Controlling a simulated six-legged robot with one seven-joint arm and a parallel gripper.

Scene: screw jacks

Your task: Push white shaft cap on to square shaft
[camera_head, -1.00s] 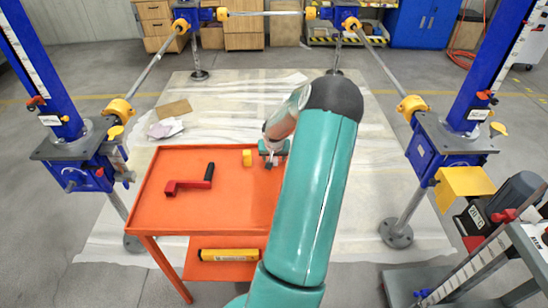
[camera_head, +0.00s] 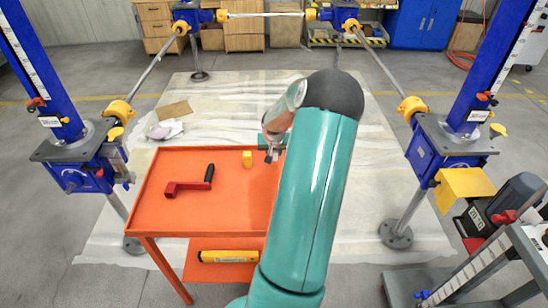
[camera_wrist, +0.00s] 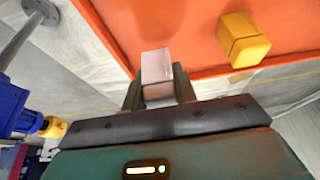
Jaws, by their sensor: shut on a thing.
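My gripper (camera_wrist: 159,88) is shut on a small pale, whitish block, the white shaft cap (camera_wrist: 157,67), whose upper part sticks out past the fingers in the wrist view. The orange table top's edge shows beyond it. In the head view my gripper (camera_head: 271,153) is at the far right edge of the orange table, partly behind my arm, and the cap is too small to make out. I cannot tell the square shaft apart on the blue screw jacks, left (camera_head: 78,170) and right (camera_head: 450,150).
On the orange table (camera_head: 150,210) lie a red crank with a black handle (camera_head: 190,186) and a yellow block (camera_head: 247,158). A yellow bar (camera_head: 229,256) lies on the lower shelf. A grey cart (camera_head: 470,285) stands at the right. Metal rods link the jacks.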

